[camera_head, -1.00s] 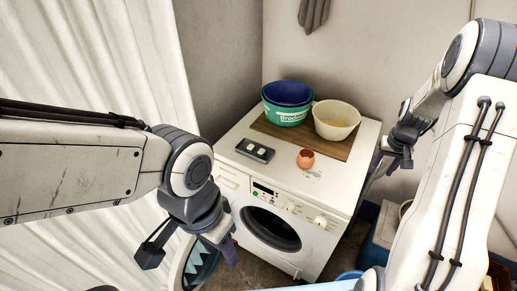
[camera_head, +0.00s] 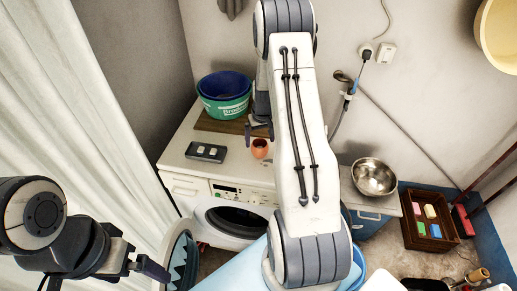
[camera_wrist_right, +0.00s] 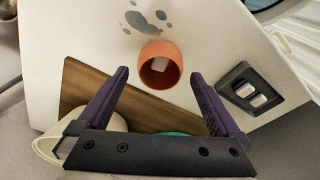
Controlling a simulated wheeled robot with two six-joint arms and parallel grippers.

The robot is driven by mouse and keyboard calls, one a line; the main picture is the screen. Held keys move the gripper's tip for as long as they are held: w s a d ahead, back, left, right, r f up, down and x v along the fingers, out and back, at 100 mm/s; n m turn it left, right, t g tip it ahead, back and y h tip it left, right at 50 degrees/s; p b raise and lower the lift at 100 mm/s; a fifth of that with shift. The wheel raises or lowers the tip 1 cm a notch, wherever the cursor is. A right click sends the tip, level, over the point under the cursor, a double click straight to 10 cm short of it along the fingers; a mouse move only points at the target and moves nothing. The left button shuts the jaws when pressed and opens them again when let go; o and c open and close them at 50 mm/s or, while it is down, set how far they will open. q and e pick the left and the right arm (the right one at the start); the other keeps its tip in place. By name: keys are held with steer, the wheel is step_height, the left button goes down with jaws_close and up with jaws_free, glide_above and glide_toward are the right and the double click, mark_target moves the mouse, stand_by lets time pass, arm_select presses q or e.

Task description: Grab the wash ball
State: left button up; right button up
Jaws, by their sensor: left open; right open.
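The orange, round, open-topped wash ball (camera_head: 260,148) stands on the white top of the washing machine (camera_head: 235,172), near its front. In the right wrist view the wash ball (camera_wrist_right: 172,48) shows its open mouth with something white inside. My right gripper (camera_wrist_right: 159,76) is open and empty, its two fingertips to the left and right of the ball in that view; I see no contact. In the head view my right gripper (camera_head: 259,130) is partly hidden behind my right arm, just behind the ball. My left gripper (camera_head: 108,278) is open and empty at the lower left.
A brown board (camera_head: 225,125) carries a green tub (camera_head: 225,107) with a blue basin (camera_head: 224,84). A pale bowl (camera_wrist_right: 108,122) shows in the wrist view. A dark soap dish (camera_head: 206,152) lies left of the ball. A metal bowl (camera_head: 374,177) stands to the right.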

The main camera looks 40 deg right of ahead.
mark_target(259, 147)
steer(key=f, duration=0.1)
steer(key=f+p, duration=0.1)
steer(key=f, duration=0.1)
steer(key=shift+w+d+f, duration=0.1)
steer(key=shift+w+f, duration=0.05)
steer(key=shift+w, duration=0.15)
steer(key=shift+f, duration=0.55)
steer(key=c, duration=1.2)
steer(key=shift+w+r, duration=0.1)
steer(key=shift+r, duration=0.05)
